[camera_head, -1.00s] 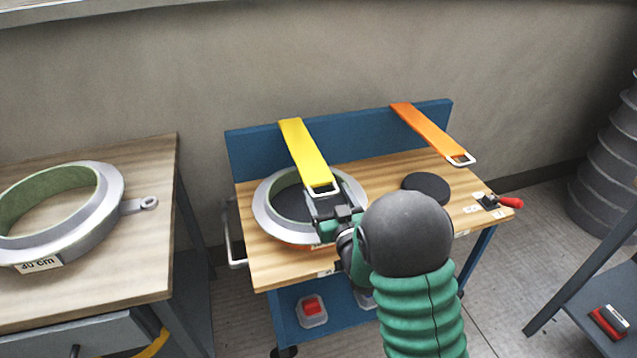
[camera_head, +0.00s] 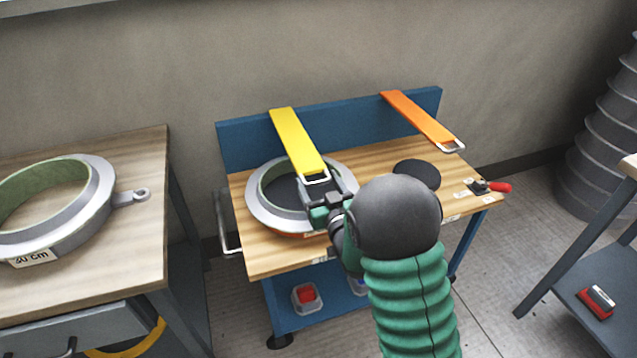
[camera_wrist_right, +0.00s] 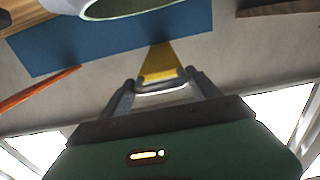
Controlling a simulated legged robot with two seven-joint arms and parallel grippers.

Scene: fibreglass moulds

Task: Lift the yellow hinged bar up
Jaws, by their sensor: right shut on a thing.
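The yellow hinged bar (camera_head: 298,142) runs from the blue back panel out over the round grey mould (camera_head: 258,208), with a metal loop (camera_head: 317,179) at its front end. My right gripper (camera_head: 322,186) is at this loop. In the right wrist view, the gripper (camera_wrist_right: 161,83) has one finger at each side of the loop (camera_wrist_right: 162,90), shut on it, with the yellow bar (camera_wrist_right: 160,62) stretching away beyond. The bar is held above the mould. My left gripper is out of view.
An orange bar (camera_head: 420,118) hangs over the right side of the wooden bench top (camera_head: 275,262), near a black disc (camera_head: 417,174) and a red-handled clamp (camera_head: 497,187). Another mould (camera_head: 75,225) lies on the left table. A ribbed grey stack (camera_head: 600,150) stands at right.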

